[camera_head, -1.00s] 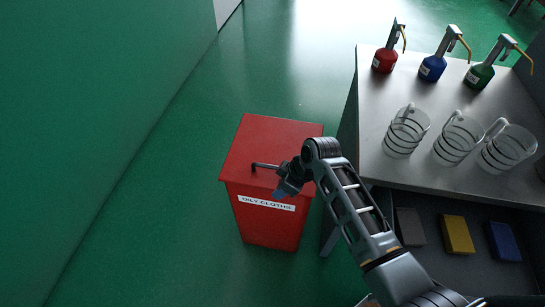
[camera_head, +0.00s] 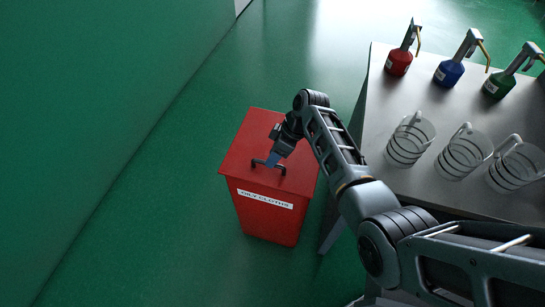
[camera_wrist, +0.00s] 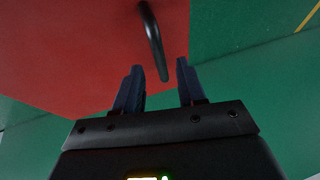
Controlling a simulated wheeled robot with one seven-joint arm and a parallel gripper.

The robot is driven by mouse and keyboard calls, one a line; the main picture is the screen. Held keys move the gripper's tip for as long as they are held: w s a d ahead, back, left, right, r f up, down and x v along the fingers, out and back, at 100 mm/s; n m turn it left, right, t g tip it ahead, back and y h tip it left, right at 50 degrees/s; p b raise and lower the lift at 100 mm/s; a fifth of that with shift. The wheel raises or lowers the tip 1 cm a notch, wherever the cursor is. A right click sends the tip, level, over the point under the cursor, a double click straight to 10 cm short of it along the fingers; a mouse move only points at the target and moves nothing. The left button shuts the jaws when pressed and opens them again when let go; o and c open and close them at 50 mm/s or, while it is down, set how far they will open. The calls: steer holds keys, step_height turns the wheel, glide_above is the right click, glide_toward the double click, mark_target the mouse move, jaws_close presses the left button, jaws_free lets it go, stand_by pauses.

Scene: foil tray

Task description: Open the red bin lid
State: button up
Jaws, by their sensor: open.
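The red bin (camera_head: 265,215) stands on the green floor with an "OILY CLOTHS" label on its front. Its red lid (camera_head: 245,145) lies shut on top. A dark bar handle (camera_head: 256,162) sits near the lid's front edge. My gripper (camera_head: 274,160) is over the handle, pointing down. In the wrist view my gripper (camera_wrist: 159,66) has its two dark blue fingers apart. The bar handle (camera_wrist: 152,38) reaches in between the fingertips there, and nothing is clamped. The red lid (camera_wrist: 70,50) fills much of that view. I cannot tell whether a finger touches the handle.
A grey workbench (camera_head: 385,90) stands close to the bin's right. A green wall (camera_head: 80,130) rises at left. Floor left of the bin is free.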

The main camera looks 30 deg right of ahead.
steer(key=shift+x, duration=0.9)
steer(key=shift+c, duration=0.3)
jaws_close()
